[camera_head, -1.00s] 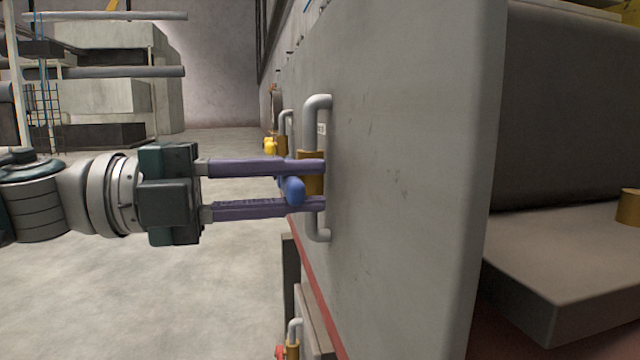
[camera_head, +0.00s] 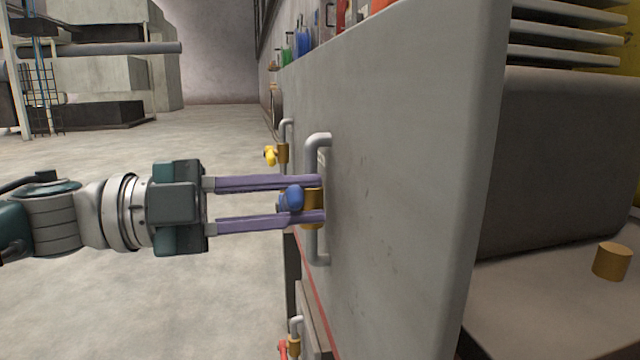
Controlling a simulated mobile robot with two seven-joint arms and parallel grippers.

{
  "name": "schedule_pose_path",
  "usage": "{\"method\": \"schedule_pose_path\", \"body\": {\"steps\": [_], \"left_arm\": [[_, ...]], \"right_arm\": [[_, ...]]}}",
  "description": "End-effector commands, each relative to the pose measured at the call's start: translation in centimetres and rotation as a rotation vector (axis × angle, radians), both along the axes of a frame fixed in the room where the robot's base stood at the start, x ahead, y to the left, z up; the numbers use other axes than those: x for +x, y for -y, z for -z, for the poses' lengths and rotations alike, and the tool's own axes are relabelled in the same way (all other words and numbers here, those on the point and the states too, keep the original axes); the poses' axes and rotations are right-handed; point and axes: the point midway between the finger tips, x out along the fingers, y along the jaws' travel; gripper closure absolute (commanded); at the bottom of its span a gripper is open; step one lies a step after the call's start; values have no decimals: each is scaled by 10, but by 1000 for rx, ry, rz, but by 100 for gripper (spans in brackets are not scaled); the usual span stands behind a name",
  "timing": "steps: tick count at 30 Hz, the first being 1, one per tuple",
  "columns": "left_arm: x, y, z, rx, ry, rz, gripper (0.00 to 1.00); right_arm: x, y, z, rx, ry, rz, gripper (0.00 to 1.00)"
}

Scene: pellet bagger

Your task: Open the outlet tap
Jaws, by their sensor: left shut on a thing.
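The outlet tap is a brass valve body (camera_head: 313,204) on a grey bent pipe (camera_head: 318,140) fixed to the large grey panel. Its blue handle (camera_head: 291,199) sticks out towards the left. My left gripper (camera_head: 305,201) comes in from the left with its two purple fingers level, one above and one below the handle. It is shut on the blue handle, and the fingertips reach across the brass body, hiding part of it. My right gripper is not in view.
The grey panel (camera_head: 400,170) fills the middle right. A yellow-handled tap (camera_head: 271,155) sits farther back, and a red-handled one (camera_head: 284,348) is low down. A brass cylinder (camera_head: 612,261) stands at right. Open floor (camera_head: 150,300) lies left.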

Motion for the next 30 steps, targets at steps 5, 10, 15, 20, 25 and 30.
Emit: {"method": "schedule_pose_path", "body": {"steps": [5, 10, 15, 20, 25, 30], "left_arm": [[3, -1, -7, -26, -78, -1, 100], [4, -1, -7, -39, -117, -1, 100], [4, -1, -7, -44, -130, 0, 100], [4, -1, -7, -44, -130, 0, 100], [4, -1, -7, -43, -130, 1, 70], [4, -1, -7, -43, -129, 1, 50]], "right_arm": [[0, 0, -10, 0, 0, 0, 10], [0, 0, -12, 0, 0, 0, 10], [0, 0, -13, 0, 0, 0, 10], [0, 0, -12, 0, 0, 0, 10], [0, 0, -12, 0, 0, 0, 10], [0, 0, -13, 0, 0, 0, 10]]}}
